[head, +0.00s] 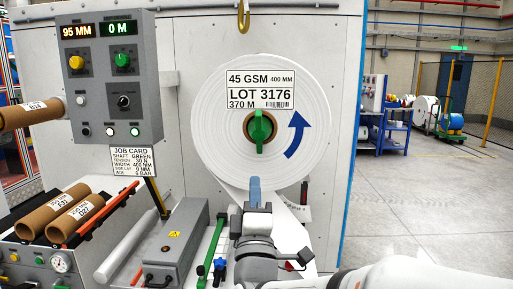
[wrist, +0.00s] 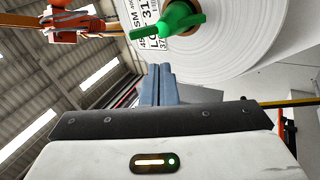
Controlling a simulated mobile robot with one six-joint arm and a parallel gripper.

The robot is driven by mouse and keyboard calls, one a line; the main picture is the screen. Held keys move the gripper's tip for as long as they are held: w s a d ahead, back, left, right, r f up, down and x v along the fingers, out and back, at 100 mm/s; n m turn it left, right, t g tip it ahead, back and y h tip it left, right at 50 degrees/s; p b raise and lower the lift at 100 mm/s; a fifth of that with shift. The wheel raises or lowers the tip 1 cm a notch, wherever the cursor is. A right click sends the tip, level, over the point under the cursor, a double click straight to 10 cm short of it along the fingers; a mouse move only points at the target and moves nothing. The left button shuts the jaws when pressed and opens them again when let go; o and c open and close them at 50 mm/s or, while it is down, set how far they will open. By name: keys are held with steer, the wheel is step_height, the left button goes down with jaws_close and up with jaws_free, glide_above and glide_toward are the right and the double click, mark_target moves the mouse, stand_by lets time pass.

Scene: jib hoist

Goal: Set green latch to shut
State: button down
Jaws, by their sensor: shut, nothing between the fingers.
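The green latch (head: 260,127) sits at the centre of the large white roll (head: 228,152), with its handle standing upright in the head view. My gripper (head: 254,182) is below the latch, in front of the roll's lower edge, apart from the latch. Its blue fingers are together and empty, and they also show in the wrist view (wrist: 158,72).
A grey control panel (head: 109,75) and a job card (head: 133,160) are at the left. A hook (head: 244,15) hangs above the roll. Cardboard cores (head: 53,212) and a grey box (head: 177,245) lie at lower left. Open floor (head: 425,200) is at right.

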steer(key=s+t+h, duration=0.1)
steer(key=h, duration=0.1)
steer(key=p, duration=0.4)
glide_toward(257, 123)
steer(key=x, duration=0.7)
steer(key=shift+d+f, duration=0.1)
